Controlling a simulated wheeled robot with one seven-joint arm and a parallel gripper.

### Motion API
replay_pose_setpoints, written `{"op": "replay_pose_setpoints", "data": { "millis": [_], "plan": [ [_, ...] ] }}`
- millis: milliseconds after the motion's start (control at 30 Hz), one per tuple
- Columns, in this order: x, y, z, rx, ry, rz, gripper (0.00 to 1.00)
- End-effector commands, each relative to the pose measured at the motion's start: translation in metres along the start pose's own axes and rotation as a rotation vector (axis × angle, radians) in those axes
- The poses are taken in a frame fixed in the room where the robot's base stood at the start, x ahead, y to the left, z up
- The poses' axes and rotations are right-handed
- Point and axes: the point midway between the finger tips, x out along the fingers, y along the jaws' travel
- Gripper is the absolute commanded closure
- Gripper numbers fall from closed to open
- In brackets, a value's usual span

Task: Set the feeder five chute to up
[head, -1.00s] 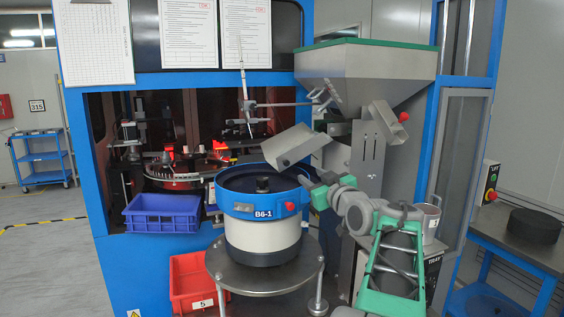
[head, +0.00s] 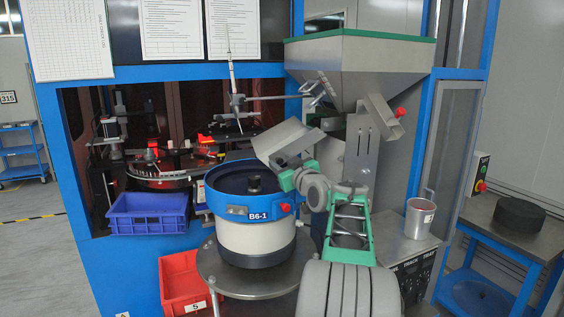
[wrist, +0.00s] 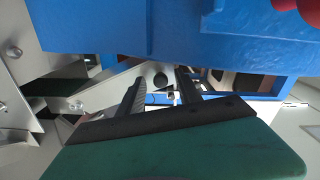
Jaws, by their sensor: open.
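The grey metal chute (head: 284,142) hangs tilted over the feeder bowl (head: 252,205), its lower end toward the left, in the head view. The bowl has a blue rim marked B6-1. My gripper (head: 287,179) is just below and in front of the chute, at the right of the bowl's rim. In the wrist view my gripper's dark fingers (wrist: 160,88) stand apart with nothing clearly between them. Grey metal parts show beyond them, but I cannot tell whether they are the chute. I cannot tell whether the gripper touches the chute.
A grey hopper (head: 360,75) with a green rim stands behind. A red knob (head: 399,112) sits on a metal piece below it. A blue bin (head: 148,214) and a red bin (head: 184,285) stand left. A metal cup (head: 419,218) is at right. A blue surface (wrist: 180,28) fills the wrist view's top.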

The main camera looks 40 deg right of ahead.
Motion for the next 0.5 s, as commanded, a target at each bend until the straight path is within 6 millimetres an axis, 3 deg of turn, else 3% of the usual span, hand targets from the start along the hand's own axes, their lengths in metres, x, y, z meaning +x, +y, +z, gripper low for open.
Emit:
{"op": "replay_pose_setpoints", "data": {
  "millis": [100,500],
  "plan": [
    [0.0002,-0.0011,0.0002,0.0,0.0,-0.002,0.6],
    [0.0002,-0.0014,0.0001,0.0,0.0,-0.002,0.93]
  ]
}}
